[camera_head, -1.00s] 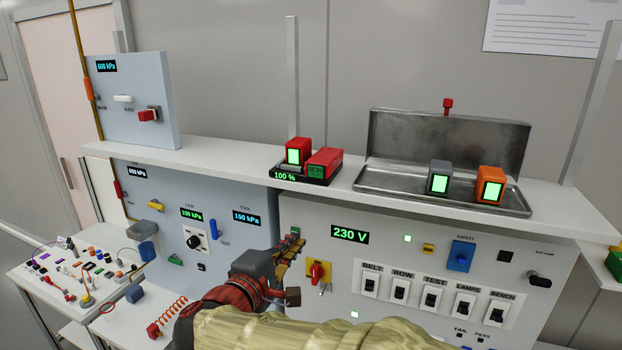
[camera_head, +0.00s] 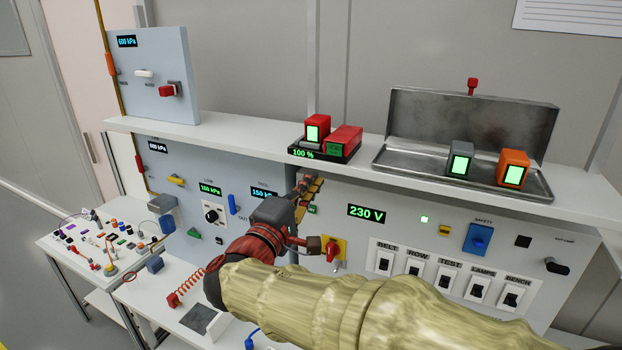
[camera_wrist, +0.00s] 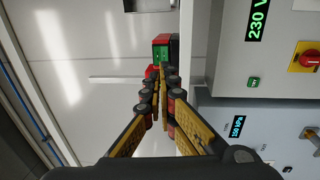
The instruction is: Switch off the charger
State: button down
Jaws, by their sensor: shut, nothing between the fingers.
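The charger (camera_head: 318,157) is a black unit on the white shelf, with a green "100 %" readout on its front edge. A red block with a lit green face (camera_head: 317,128) and a lower red block with a dark green panel (camera_head: 345,141) sit on it. My gripper (camera_head: 313,180) is below and in front of the charger, near the shelf's front edge, with its fingers shut and empty. In the wrist view, the fingertips (camera_wrist: 164,76) point toward a red block with a green panel (camera_wrist: 161,48). The fingers hide part of what lies beyond them.
The shelf (camera_head: 240,141) overhangs the panel with the 230 V display (camera_head: 366,213) and several rocker switches. A metal tray (camera_head: 420,176) holds a grey block (camera_head: 460,158) and an orange block (camera_head: 513,168) to the right. A grey post stands behind the charger.

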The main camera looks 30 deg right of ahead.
aim_at(335, 150)
jog(key=p+x, duration=0.2)
jog(key=x, duration=0.9)
jog(key=shift+w+d, duration=0.1)
jog(key=shift+d, duration=0.15)
